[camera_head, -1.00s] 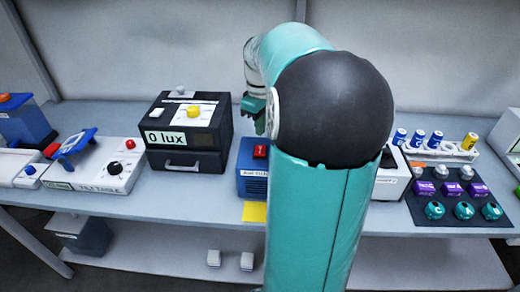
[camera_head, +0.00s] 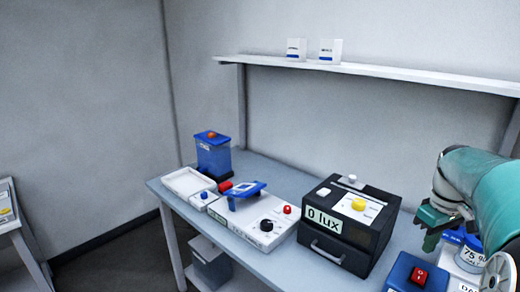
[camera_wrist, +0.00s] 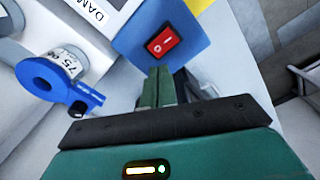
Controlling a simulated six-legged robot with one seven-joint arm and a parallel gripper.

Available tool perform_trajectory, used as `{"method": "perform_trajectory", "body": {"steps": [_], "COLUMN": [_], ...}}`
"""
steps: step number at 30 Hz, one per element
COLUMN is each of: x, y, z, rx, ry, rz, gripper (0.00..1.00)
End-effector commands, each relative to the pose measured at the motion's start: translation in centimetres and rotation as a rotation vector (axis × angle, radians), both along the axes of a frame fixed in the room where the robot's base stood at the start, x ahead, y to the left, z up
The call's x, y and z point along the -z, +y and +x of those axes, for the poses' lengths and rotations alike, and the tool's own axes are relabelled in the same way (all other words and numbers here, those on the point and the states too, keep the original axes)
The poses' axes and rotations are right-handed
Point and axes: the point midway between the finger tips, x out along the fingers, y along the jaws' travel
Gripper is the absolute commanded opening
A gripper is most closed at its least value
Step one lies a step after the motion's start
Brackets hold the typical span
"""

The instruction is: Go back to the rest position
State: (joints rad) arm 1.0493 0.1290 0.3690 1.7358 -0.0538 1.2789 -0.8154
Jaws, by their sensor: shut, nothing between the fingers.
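My gripper (camera_wrist: 158,86) is shut and empty in the wrist view, its green fingertips together just below the red rocker switch (camera_wrist: 166,41) of a blue box. In the head view my gripper (camera_head: 430,228) is at the right edge, above the same blue box (camera_head: 400,272). My teal arm fills the right side there and hides part of the bench behind it. I cannot tell the exact gap between the fingertips and the box.
A black box (camera_head: 352,237) reading 0 lux stands left of the blue box. Further left are a white tilt unit (camera_head: 252,228), a white tray (camera_head: 186,184) and a blue container (camera_head: 212,158). A wall shelf (camera_head: 400,75) runs above. A blue clamp (camera_wrist: 45,75) shows in the wrist view.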

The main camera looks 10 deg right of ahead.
Motion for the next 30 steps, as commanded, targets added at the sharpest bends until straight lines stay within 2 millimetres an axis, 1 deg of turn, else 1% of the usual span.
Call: {"method": "perform_trajectory", "body": {"steps": [2, 5, 6, 8, 9, 11, 12, 14, 15, 18, 21, 24, 27, 30], "x": [-0.5, -1.3, -1.6, -2.0, -2.2, -2.5, -2.6, -2.7, -2.7, -2.5, -2.0, -1.3, -0.6, -0.1], "y": [2.1, 6.1, 7.9, 10.6, 12.4, 14.9, 16.5, 18.7, 20.2, 23.5, 26.4, 28.9, 30.5, 31.3], "z": [0.4, 0.8, 0.8, 0.6, 0.3, -0.2, -0.6, -1.4, -2.0, -3.7, -5.5, -7.4, -8.7, -9.4], "rx": [-0.004, 0.002, 0.008, 0.017, 0.025, 0.034, 0.043, 0.055, 0.062, 0.081, 0.099, 0.114, 0.129, 0.137], "ry": [-0.007, -0.031, -0.047, -0.072, -0.094, -0.128, -0.152, -0.193, -0.220, -0.290, -0.361, -0.422, -0.462, -0.485], "rz": [-0.022, -0.063, -0.082, -0.105, -0.119, -0.133, -0.139, -0.143, -0.142, -0.127, -0.092, -0.043, 0.004, 0.036], "gripper": [0.00, 0.00, 0.00, 0.00, 0.00, 0.00, 0.00, 0.00, 0.00, 0.00, 0.00, 0.00, 0.00, 0.00]}}
